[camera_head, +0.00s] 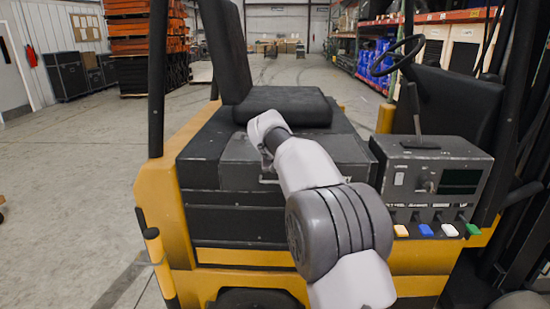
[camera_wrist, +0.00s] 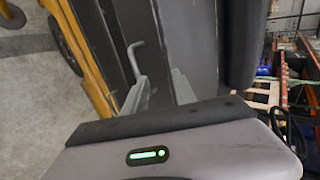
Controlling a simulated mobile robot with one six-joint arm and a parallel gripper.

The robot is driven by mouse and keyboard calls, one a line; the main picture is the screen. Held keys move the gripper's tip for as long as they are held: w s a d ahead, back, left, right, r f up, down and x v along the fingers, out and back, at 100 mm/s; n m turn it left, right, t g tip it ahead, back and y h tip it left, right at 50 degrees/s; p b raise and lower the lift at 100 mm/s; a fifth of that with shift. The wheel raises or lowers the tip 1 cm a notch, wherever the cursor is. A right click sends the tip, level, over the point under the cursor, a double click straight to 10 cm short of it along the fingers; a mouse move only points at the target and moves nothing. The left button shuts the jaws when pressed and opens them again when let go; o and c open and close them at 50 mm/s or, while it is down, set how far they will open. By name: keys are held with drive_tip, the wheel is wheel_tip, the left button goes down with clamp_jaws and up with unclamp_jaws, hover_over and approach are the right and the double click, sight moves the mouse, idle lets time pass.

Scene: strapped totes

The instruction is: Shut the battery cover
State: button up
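The battery cover (camera_head: 235,150) is the dark grey panel below the black seat (camera_head: 285,105) on the yellow forklift. It looks roughly level in the head view; whether a gap remains along its edge I cannot tell. In the wrist view the dark cover surface (camera_wrist: 178,30) fills the upper middle, with a bent grey metal handle (camera_wrist: 137,58) on it. My gripper (camera_wrist: 160,86) has its two pale fingers apart, close to the handle, with nothing visible between them. The handle is nearer the left finger; contact is unclear. In the head view my arm hides most of the gripper.
A control box (camera_head: 432,165) with a lever and coloured switches stands right of the cover, below the steering wheel (camera_head: 398,55). A black post (camera_head: 158,80) rises at the left. Open concrete floor (camera_head: 70,200) lies to the left.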

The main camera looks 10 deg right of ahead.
drive_tip(key=p+v, duration=0.1)
drive_tip(key=v, duration=1.5)
drive_tip(key=shift+r+p, duration=0.4)
drive_tip(key=shift+r, duration=0.1)
drive_tip(key=s+d+f+n+g+y, duration=0.15)
drive_tip(key=s+n, duration=0.25)
drive_tip(key=s, duration=0.6)
drive_tip(key=s+f+n, duration=0.3)
drive_tip(key=s, duration=0.6)
drive_tip(key=s+d+f+n+g+y, duration=0.15)
drive_tip(key=s+n, duration=0.25)
drive_tip(key=s, duration=0.6)
drive_tip(key=s+a+f+n, duration=0.2)
drive_tip(key=s+f+n, duration=0.2)
drive_tip(key=s+f, duration=0.4)
drive_tip(key=s, duration=0.2)
drive_tip(key=shift+s+a+f+n+g+y, duration=0.2)
drive_tip(key=shift+s+a+n+g+y, duration=0.15)
drive_tip(key=shift+s+n+g+y, duration=0.05)
